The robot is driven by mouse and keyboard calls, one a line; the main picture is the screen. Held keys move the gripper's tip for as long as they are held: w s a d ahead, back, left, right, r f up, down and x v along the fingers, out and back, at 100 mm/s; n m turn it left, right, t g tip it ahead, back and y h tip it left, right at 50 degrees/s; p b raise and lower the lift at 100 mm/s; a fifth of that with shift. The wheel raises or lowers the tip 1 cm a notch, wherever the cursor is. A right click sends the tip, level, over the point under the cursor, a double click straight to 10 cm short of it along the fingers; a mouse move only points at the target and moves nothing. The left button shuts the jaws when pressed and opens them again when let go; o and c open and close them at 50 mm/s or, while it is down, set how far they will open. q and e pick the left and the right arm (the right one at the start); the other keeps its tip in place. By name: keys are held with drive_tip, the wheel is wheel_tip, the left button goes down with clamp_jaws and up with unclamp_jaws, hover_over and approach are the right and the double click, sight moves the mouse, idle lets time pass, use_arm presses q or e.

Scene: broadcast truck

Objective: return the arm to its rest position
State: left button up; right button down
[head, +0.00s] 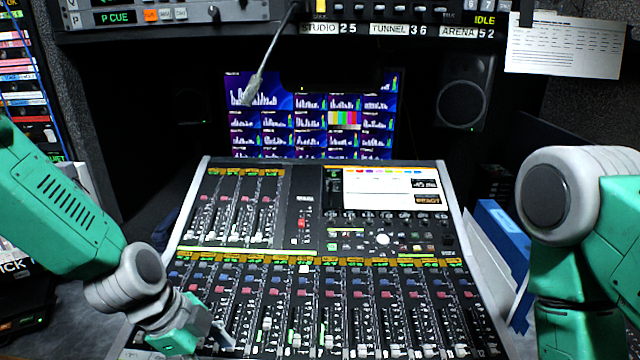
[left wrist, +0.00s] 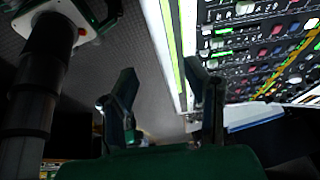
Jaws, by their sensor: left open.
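My left arm comes in from the left in the head view, its green links bent down at a grey joint. My left gripper (head: 220,332) is at the lower left, over or beside the left edge of the mixing console (head: 312,250). In the left wrist view the two dark fingers of the left gripper (left wrist: 164,95) stand apart with nothing between them. The console's pale side edge (left wrist: 165,50) runs just beyond the fingers there. My right arm (head: 590,230) is bent at the right of the head view, and its gripper is out of frame.
A multiview screen (head: 310,115) stands behind the console, with a microphone (head: 255,85) on a thin stalk hanging in front. A speaker (head: 464,92) is at the back right. Blue binders (head: 502,230) and papers lie between the console and my right arm. A rack (head: 160,14) spans the top.

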use_arm(q)
drive_tip(key=s+a+f+n+y+b, duration=0.2)
drive_tip(key=s+a+f+n+b, duration=0.2)
drive_tip(key=s+f+n, duration=0.5)
drive_tip(key=s+a+f+n+y+b, duration=0.2)
drive_tip(key=s+a+f+n+b, duration=0.2)
drive_tip(key=s+f, duration=0.9)
wheel_tip(320, 180, down, 3)
drive_tip(key=a+n, duration=0.3)
drive_tip(key=n, duration=0.2)
drive_tip(key=shift+f+g+y+b, duration=0.2)
drive_tip(key=shift+g+y+b, duration=0.1)
drive_tip(key=shift+g+b, duration=0.1)
use_arm(e)
wheel_tip(320, 180, down, 9)
drive_tip(key=shift+s+d, duration=0.15)
drive_tip(key=shift+d, duration=0.1)
drive_tip(key=shift+a+r, duration=0.1)
